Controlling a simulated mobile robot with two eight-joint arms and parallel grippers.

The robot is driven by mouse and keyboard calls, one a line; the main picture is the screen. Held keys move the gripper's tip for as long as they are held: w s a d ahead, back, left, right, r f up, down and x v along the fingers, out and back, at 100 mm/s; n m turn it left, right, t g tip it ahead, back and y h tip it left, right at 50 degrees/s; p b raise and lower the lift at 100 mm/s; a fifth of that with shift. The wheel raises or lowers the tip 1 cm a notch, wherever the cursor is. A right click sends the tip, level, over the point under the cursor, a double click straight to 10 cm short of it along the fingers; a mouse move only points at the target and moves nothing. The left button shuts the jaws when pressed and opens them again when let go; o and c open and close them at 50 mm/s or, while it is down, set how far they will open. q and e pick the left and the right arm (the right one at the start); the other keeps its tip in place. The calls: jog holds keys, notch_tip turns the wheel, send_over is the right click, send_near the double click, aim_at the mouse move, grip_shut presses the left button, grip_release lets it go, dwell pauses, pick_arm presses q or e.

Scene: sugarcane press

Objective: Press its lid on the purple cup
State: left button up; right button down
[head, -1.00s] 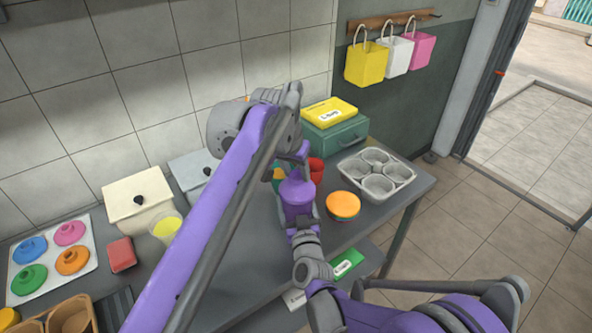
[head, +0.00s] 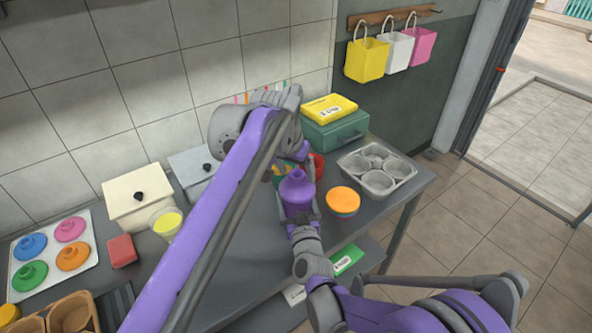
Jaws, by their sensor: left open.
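The purple cup (head: 298,210) stands upright on the grey table near its middle. Its purple lid (head: 296,189), with a knob on top, sits over the cup's mouth; whether it is pressed fully down cannot be told. My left gripper (head: 302,158) is open just behind and above the lid, partly hidden by its own wrist. My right gripper (head: 299,216) comes from the front, with its fingers on both sides of the cup, and looks shut on it.
A red cup (head: 317,166) is behind the purple cup. A white tray of coloured lids (head: 50,255) lies at far left, near a red block (head: 122,251).

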aim_at(297, 210)
pick_arm(q)
jog(key=shift+r, duration=0.1)
jog(key=v, duration=1.1)
jog(key=shift+s+r, duration=0.25)
jog(key=shift+r, duration=0.1)
pick_arm(e)
grip_release()
pick_arm(q)
jog(key=shift+f+b, duration=0.45)
jog(key=shift+f, duration=0.1)
pick_arm(e)
jog(key=s+d, duration=0.2)
jog(key=s, duration=0.8)
jog(key=shift+s, duration=0.3)
pick_arm(q)
jog(key=shift+a, duration=0.1)
